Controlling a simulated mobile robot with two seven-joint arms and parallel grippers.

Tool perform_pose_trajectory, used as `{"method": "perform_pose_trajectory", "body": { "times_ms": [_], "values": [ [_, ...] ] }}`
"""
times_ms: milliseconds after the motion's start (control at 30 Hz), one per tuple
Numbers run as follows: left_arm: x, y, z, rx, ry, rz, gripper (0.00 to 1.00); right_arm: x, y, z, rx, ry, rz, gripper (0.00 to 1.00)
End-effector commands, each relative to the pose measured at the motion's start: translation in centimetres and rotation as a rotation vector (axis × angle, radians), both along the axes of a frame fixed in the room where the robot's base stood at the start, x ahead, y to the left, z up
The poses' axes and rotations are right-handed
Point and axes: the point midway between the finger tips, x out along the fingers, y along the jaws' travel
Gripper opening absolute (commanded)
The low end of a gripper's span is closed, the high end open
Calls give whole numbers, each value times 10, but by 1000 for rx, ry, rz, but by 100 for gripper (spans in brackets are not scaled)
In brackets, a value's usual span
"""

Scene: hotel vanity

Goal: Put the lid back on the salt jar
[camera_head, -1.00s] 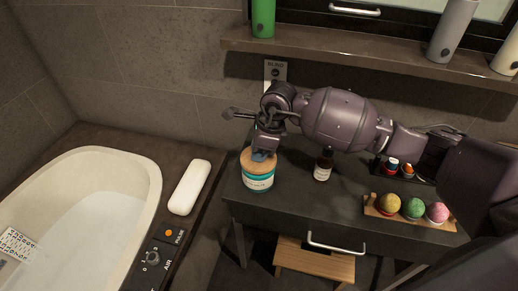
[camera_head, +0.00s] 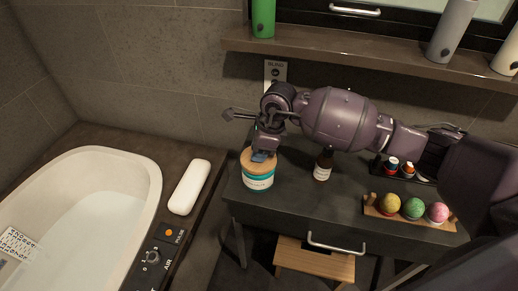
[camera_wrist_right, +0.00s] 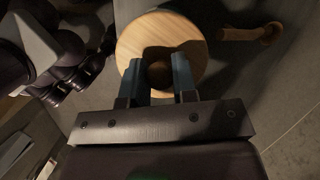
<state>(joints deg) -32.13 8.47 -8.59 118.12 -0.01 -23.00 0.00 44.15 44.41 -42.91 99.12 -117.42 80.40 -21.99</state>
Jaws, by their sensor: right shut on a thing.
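The salt jar (camera_head: 258,183) is a teal and white jar with a pale label, standing upright at the left end of the dark vanity top. The round wooden lid (camera_head: 247,163) is on top of the jar and looks level, with no clear gap in the head view. My right gripper (camera_head: 263,156) is directly above the lid, pointing down. In the right wrist view its blue fingers (camera_wrist_right: 158,76) are shut on the lid's knob, and the lid (camera_wrist_right: 135,40) fills the upper middle. The jar's body is hidden under the lid there. My left gripper is not in view.
A wooden rack (camera_head: 400,217) with coloured balls is at the right front. A small wooden item (camera_wrist_right: 240,34) lies near the lid in the wrist view. The bathtub (camera_head: 152,185) and a white bolster (camera_head: 190,187) are left.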

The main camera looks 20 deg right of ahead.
Motion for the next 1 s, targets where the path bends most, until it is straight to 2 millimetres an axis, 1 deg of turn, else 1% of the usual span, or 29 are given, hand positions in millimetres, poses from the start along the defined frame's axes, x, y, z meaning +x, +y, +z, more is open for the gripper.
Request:
{"method": "perform_pose_trajectory", "body": {
  "times_ms": [533,967,1000],
  "values": [
    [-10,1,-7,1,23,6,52,0,0,-2,0,-1,0,3],
    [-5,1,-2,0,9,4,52,0,0,-2,0,0,0,3],
    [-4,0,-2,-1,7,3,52,0,0,-2,0,0,0,29]
  ]
}}
